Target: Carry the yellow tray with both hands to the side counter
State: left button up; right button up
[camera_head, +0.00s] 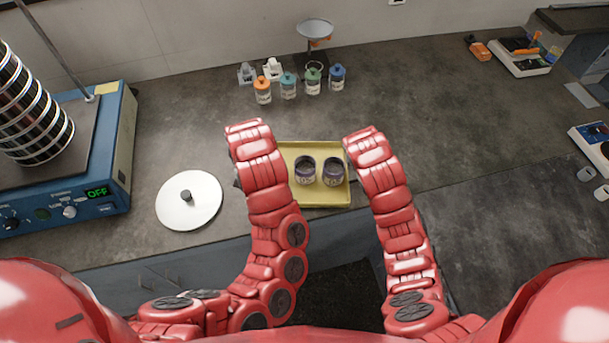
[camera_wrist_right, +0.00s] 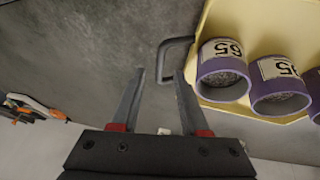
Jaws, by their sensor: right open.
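The yellow tray (camera_head: 322,200) lies on the grey counter between my two arms. In the right wrist view, several purple-rimmed jars (camera_wrist_right: 222,78) with number labels stand in the tray (camera_wrist_right: 216,22), the last cut off by the edge. A dark tray handle (camera_wrist_right: 166,48) sticks out towards my right gripper (camera_wrist_right: 159,76), which is open and empty with its fingertips just short of the handle. My left arm (camera_head: 255,160) reaches the tray's left side, but its fingers are hidden under the arm.
A white disc (camera_head: 188,200) with a knob lies left of the tray. A blue sieve shaker (camera_head: 75,190) marked OFF stands further left. Several small bottles (camera_head: 288,88) and a dish on a stand (camera_head: 315,30) are behind. The counter to the right (camera_head: 490,190) has clear room.

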jog(key=v, duration=0.6)
jog(key=shift+r, duration=0.25)
jog(key=shift+s, duration=0.15)
